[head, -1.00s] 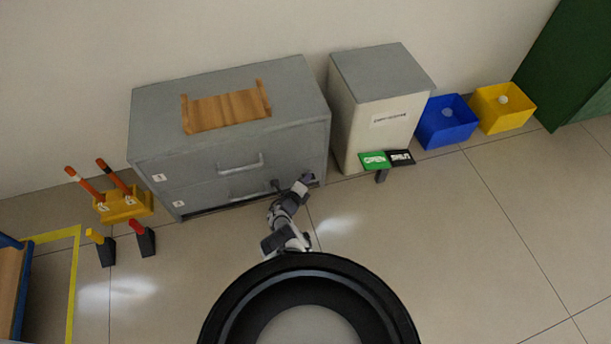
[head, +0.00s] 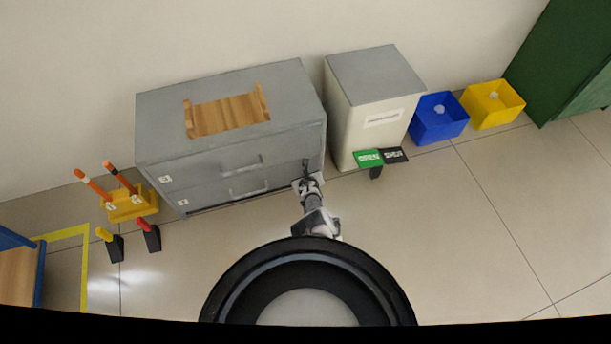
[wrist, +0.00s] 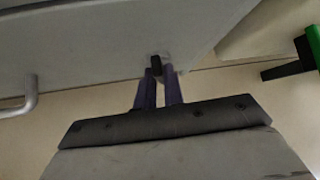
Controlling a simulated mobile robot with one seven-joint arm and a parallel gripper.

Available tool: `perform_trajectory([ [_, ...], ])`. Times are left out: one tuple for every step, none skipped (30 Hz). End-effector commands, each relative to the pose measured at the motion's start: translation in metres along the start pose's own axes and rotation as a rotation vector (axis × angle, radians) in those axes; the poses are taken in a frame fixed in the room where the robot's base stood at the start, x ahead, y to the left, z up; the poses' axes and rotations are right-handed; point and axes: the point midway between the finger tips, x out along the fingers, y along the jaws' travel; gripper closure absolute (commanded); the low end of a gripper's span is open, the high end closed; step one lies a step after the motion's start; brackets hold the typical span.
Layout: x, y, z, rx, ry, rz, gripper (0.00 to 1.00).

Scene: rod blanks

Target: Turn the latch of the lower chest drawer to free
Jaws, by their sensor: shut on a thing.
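The grey chest (head: 215,85) stands against the wall with two drawers. The lower drawer (head: 215,194) has a bar handle (head: 248,191) and looks closed; its front also fills the upper part of the wrist view (wrist: 90,45). The small dark latch (wrist: 156,63) sits near the right end of the front. My gripper (wrist: 160,74) has its two purple fingers shut on the latch, and they hide part of it. In the head view my gripper (head: 307,178) is at the chest's lower right corner. The latch's exact angle is hard to tell.
A wooden tray (head: 230,113) lies on the chest. Blue (head: 438,132) and yellow (head: 494,118) bins are farther right. The front floor is clear.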

Motion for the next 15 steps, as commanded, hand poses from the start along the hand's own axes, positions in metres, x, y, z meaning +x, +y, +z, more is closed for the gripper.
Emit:
perform_trajectory([
  [0.0008, -0.004, -0.0001, 0.025, -0.001, 0.017, 1.0],
  [0.0009, -0.0045, -0.0003, 0.04, -0.001, 0.031, 1.0],
  [0.001, -0.0049, -0.0006, 0.059, -0.001, 0.048, 1.0],
  [0.0011, -0.0046, -0.0007, 0.07, -0.001, 0.062, 1.0],
  [0.0012, -0.0048, -0.0008, 0.08, -0.001, 0.073, 1.0],
  [0.0013, -0.0049, -0.001, 0.095, -0.001, 0.088, 1.0],
  [0.0013, -0.0053, -0.0011, 0.105, -0.001, 0.097, 1.0],
  [0.0014, -0.0053, -0.0011, 0.115, -0.001, 0.107, 1.0],
  [0.0014, -0.0055, -0.001, 0.125, -0.001, 0.117, 1.0],
  [0.0014, -0.0054, -0.0009, 0.132, -0.001, 0.125, 1.0],
  [0.0013, -0.0054, -0.0008, 0.138, -0.001, 0.132, 1.0],
  [0.0013, -0.0057, -0.0007, 0.145, -0.001, 0.138, 1.0],
  [0.0012, -0.0059, -0.0006, 0.15, -0.001, 0.143, 1.0],
  [0.0011, -0.0059, -0.0005, 0.154, -0.001, 0.148, 1.0],
  [0.001, -0.006, -0.0005, 0.159, -0.001, 0.153, 1.0],
])
